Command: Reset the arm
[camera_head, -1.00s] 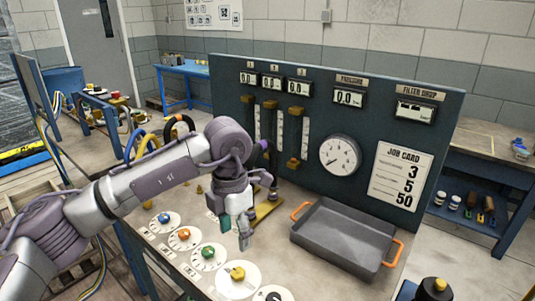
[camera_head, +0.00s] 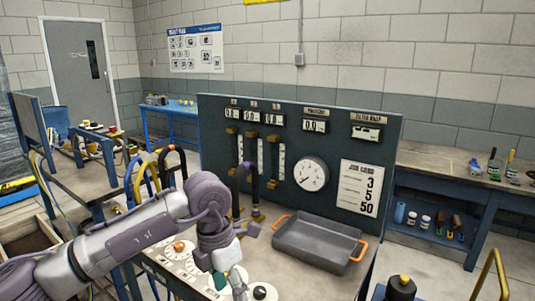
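My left arm comes in from the left. Its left gripper (camera_head: 238,283) points down at the bottom of the picture, over the front of the bench near the dial row (camera_head: 180,262). The fingers are small and close to the lower edge, so their opening cannot be made out. I see nothing clearly held. My arm hides part of the dials, including a green one seen earlier. An orange knob (camera_head: 179,246) and a black knob (camera_head: 260,292) show beside the arm. My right gripper is not in view.
A grey tray (camera_head: 318,262) with orange handles stands empty right of my arm. Behind it rises a dark panel (camera_head: 225,108) with displays, gauge and job card (camera_head: 360,189). Cables loop at the bench's left end. A black, yellow-topped object (camera_head: 401,288) is at lower right.

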